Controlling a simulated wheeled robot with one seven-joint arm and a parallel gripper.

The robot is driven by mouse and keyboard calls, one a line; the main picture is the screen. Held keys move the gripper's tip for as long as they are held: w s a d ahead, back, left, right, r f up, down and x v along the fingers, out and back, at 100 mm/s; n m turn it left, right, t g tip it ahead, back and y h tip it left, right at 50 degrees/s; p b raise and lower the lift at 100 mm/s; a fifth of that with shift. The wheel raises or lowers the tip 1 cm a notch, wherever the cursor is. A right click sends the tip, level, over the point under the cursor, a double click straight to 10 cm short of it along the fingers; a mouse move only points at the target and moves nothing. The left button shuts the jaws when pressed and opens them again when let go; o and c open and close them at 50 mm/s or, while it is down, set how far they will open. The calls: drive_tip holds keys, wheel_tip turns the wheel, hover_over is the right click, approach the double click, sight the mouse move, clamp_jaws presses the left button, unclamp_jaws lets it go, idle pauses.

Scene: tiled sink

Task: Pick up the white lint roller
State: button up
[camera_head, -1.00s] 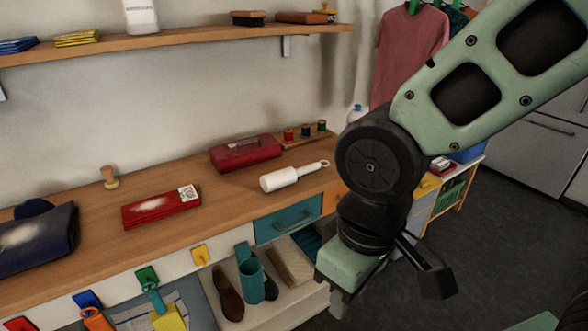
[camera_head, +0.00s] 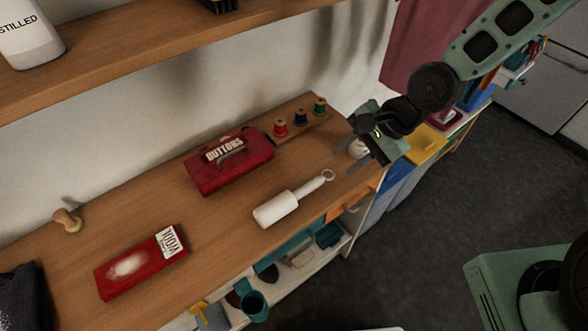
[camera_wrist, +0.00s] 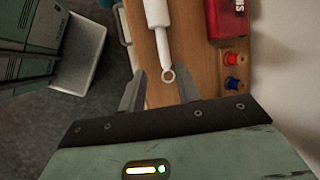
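The white lint roller (camera_head: 277,209) lies on the wooden counter near its front edge, its thin handle and end ring pointing right toward my gripper. My gripper (camera_head: 352,160) is open and empty, just right of the ring at the counter's right end. In the wrist view the lint roller (camera_wrist: 157,14) comes in from the top, and its ring shows near the gap between the fingertips of my gripper (camera_wrist: 160,76). The fingers appear apart from the roller; the height between them is hard to tell.
A red buttons box (camera_head: 238,172) and a rack with thread spools (camera_head: 301,117) stand behind the roller. A red packet (camera_head: 132,268) lies to the left, near a wooden stamp (camera_head: 67,220). A shelf (camera_head: 150,74) runs above. Coloured bins and a yellow tray (camera_head: 425,146) stand to the right.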

approach(301, 192)
drive_tip(key=p+x, duration=0.1)
drive_tip(key=x, duration=0.2)
drive_tip(key=shift+w+a+f, duration=0.15)
drive_tip(key=shift+w+f, duration=0.05)
drive_tip(key=shift+f, duration=0.15)
drive_tip(key=shift+s+a+f+p, duration=0.1)
drive_tip(key=shift+a+f+p, duration=0.4)
drive_tip(key=shift+f, duration=0.1)
drive_tip(key=shift+p+x, duration=0.75)
drive_tip(key=shift+x, duration=1.25)
drive_tip(key=shift+d+f, duration=0.1)
clamp_jaws()
